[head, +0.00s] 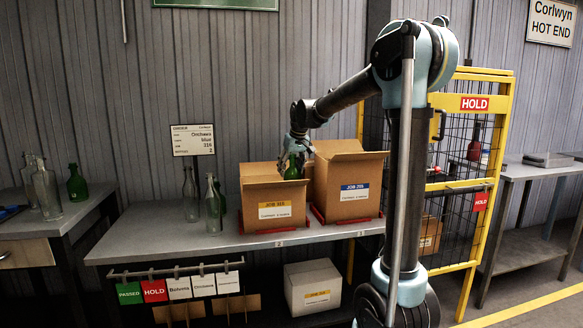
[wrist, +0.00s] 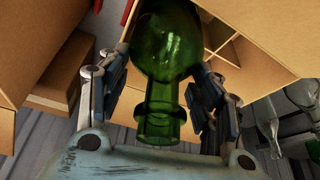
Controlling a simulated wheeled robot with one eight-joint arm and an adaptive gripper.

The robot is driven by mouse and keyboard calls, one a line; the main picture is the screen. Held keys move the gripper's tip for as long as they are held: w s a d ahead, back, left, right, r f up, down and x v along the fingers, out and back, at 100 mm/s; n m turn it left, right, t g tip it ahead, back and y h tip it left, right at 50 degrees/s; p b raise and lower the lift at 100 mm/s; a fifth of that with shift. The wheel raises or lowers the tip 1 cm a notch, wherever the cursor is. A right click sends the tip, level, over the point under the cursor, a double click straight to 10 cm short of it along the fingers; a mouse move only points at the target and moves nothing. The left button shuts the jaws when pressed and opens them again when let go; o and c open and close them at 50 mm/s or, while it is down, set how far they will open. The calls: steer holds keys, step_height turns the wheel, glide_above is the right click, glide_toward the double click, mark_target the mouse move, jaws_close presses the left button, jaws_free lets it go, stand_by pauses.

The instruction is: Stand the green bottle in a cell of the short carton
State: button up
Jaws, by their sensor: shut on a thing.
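My gripper (head: 295,150) is shut on a green bottle (wrist: 165,50), its fingers on both sides near the neck in the wrist view. In the head view the green bottle (head: 293,171) shows just above the front wall of the shorter left carton (head: 258,196), which has a yellow label. Its lower part is hidden behind that wall; I cannot tell how deep it reaches. The wrist view shows cardboard dividers (wrist: 240,58) beside the bottle. The taller carton (head: 342,178) with a blue label stands close on the right.
Clear bottles (head: 213,207) stand on the bench (head: 150,244) left of the cartons. Another green bottle (head: 77,185) and clear bottles stand on the left table. Open carton flaps rise near my gripper. A yellow cage (head: 464,150) stands at right.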

steer(key=shift+f, duration=1.4)
steer(key=o, duration=2.2)
steer(key=shift+r, duration=0.1)
steer(key=shift+r, duration=4.95)
steer(key=shift+s, duration=0.15)
